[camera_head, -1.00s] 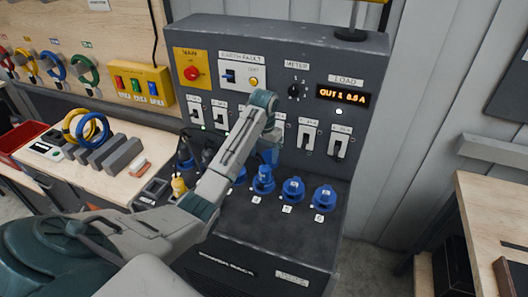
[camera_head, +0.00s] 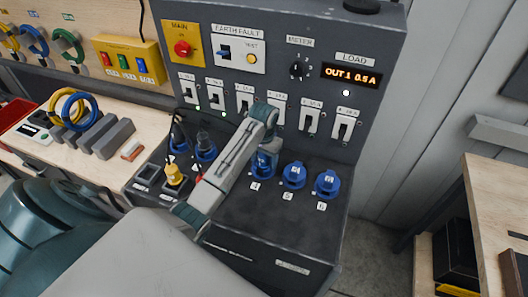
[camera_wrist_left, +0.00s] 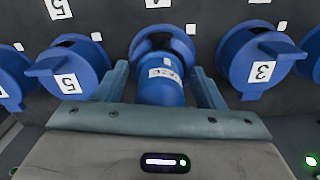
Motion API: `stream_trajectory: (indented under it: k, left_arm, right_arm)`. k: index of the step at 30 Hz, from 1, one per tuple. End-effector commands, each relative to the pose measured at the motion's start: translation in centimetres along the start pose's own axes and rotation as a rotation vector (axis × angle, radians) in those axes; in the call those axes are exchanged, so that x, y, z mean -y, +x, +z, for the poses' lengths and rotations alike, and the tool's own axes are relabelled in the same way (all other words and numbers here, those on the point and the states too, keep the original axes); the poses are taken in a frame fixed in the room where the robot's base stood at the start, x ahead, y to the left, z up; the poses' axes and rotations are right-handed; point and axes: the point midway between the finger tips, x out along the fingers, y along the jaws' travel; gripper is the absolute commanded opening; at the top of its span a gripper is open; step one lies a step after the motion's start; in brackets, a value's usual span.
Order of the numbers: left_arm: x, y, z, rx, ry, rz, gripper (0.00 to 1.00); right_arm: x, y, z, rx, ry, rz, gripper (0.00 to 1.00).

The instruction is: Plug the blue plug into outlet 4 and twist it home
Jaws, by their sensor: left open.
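The blue plug (camera_wrist_left: 160,92) has a white label and stands at outlet 4 (camera_head: 262,173), between outlet 5 (camera_wrist_left: 68,66) and outlet 3 (camera_wrist_left: 262,62) in the left wrist view. Whether it is fully seated or twisted cannot be told. My left gripper (camera_head: 267,148) is over it. In the wrist view its two fingers (camera_wrist_left: 161,75) stand open on either side of the plug, with small gaps visible. In the head view my wrist and arm hide outlet 3 and part of the plug. My right gripper is not in view.
Dark plugs (camera_head: 205,146) with cables stand at the left outlets, beside a yellow plug (camera_head: 174,174). Breaker switches (camera_head: 309,119) line the panel above the outlets. Outlet 6 (camera_head: 327,184) is at the right. A wooden bench (camera_head: 492,192) stands at right, across a floor gap.

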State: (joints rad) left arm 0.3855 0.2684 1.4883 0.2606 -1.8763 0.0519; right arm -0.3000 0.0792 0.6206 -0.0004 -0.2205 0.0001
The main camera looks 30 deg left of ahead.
Motion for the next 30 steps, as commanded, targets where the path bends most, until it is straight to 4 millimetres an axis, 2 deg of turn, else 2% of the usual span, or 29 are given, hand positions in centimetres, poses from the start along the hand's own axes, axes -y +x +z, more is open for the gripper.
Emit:
stream_trajectory:
  k: [5, 8, 13, 14, 21, 30]
  left_arm:
    - [0.0, 0.01, 0.01, 0.0, 0.0, 0.0, 0.62]
    - [0.0, 0.0, 0.01, 0.0, 0.0, 0.0, 0.47]
    - [-0.01, -0.01, 0.0, 0.0, 0.0, 0.0, 0.13]
    - [-0.01, -0.01, 0.0, 0.0, 0.0, 0.0, 0.1]
    - [0.05, 0.02, 0.01, 0.001, 0.105, 0.001, 0.1]
    - [0.07, 0.05, 0.03, 0.001, 0.152, 0.001, 0.1]
  right_arm:
    - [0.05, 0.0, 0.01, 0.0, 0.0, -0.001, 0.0]
    - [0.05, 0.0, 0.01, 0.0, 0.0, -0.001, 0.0]
    - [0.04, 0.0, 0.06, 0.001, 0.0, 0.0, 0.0]
    - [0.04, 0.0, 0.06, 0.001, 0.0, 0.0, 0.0]
    - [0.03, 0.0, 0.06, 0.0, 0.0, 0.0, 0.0]
    - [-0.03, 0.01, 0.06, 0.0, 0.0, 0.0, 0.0]
